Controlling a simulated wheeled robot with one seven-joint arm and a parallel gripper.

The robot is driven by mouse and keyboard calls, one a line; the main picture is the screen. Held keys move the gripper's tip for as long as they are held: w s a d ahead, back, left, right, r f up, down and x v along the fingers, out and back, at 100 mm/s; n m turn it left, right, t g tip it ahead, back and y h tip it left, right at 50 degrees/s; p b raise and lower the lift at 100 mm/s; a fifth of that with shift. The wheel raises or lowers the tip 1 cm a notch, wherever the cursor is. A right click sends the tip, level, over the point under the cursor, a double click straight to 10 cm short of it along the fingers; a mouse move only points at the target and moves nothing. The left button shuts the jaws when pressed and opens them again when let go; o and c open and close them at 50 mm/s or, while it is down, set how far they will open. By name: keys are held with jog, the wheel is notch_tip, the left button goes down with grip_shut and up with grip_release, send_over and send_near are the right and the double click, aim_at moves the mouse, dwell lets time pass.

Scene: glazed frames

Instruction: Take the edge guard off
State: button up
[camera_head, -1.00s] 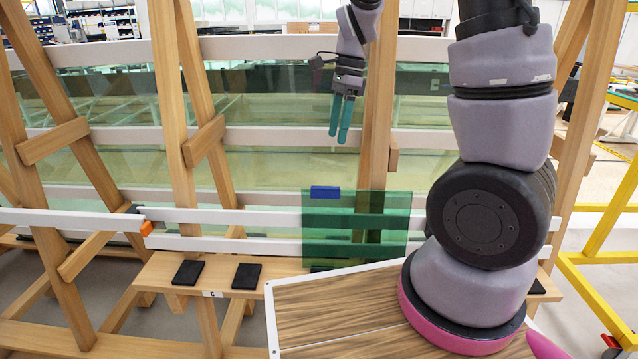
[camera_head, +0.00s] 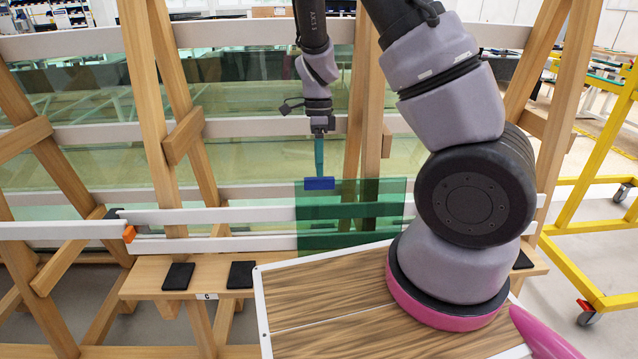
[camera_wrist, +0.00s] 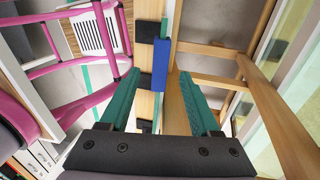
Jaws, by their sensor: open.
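The blue edge guard (camera_head: 319,183) sits on the top edge of a small green glass pane (camera_head: 380,205), near its upper left corner. The pane stands upright on the wooden rack, against the white rails. My gripper (camera_head: 319,175) points down right above the guard in the head view. In the wrist view the guard (camera_wrist: 161,66) lies ahead, between the lines of the two green fingers of my open gripper (camera_wrist: 157,85). The gap between the fingers is empty. The head view shows the fingers edge-on, so contact with the guard cannot be told.
Black pads (camera_head: 178,276) lie on the rack's wooden ledge (camera_head: 145,275). An orange clip (camera_head: 129,234) is on a white rail to the left. Wooden posts (camera_head: 150,110) and large glass sheets stand behind. A yellow frame (camera_head: 590,205) stands at the right.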

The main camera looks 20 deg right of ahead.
aim_at(319, 183)
jog(key=shift+s+f, duration=0.15)
jog(key=shift+f, duration=0.6)
jog(key=shift+s+f, duration=0.1)
jog(key=shift+f, duration=0.65)
grip_shut()
jog(key=shift+r, duration=0.1)
